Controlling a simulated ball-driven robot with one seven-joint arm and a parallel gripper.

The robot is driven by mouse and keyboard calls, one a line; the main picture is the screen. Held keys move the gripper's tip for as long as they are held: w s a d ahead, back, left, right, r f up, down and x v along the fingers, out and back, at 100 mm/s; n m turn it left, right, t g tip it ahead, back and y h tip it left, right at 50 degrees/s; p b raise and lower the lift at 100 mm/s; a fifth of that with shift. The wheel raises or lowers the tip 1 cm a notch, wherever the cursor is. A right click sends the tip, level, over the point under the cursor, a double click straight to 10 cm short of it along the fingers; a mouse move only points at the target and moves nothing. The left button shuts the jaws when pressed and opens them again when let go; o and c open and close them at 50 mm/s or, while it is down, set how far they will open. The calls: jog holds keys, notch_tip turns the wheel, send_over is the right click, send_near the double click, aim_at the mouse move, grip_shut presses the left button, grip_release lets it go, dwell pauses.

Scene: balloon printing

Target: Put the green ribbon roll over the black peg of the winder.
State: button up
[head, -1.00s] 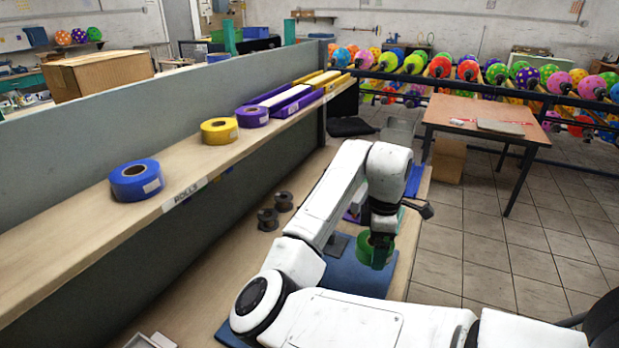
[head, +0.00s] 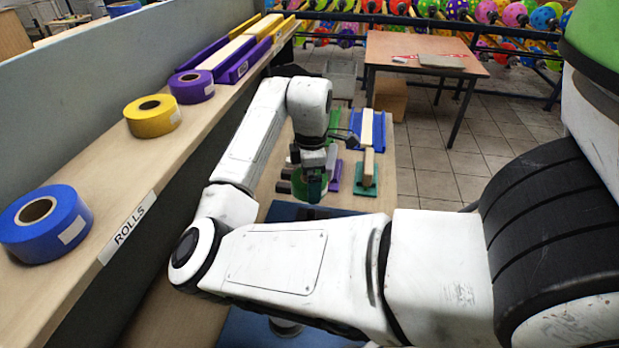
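My gripper (head: 314,188) points down at the middle of the view, over the workbench. It appears shut on the green ribbon roll (head: 299,188), which shows partly behind the dark green fingers. The roll seems held above the bench near the far end of a blue mat (head: 285,211). A dark shape (head: 318,212) lies below the gripper on the mat, mostly hidden by my arm. I cannot tell whether it is part of the winder. The black peg cannot be made out.
A shelf on the left holds a blue roll (head: 45,224), a yellow roll (head: 153,116) and a purple roll (head: 191,87). Beyond my gripper, coloured holders with pale bars (head: 368,165) stand on the bench. A brown table (head: 425,55) stands farther back.

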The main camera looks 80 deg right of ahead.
aim_at(311, 210)
jog(key=shift+f+b, duration=4.2)
jog(key=shift+b, duration=0.75)
jog(key=shift+f, duration=1.65)
jog(key=o, duration=0.7)
notch_tip(311, 210, up, 11)
jog(key=shift+f+p, duration=0.1)
jog(key=shift+p, duration=0.4)
jog(key=shift+s, duration=0.1)
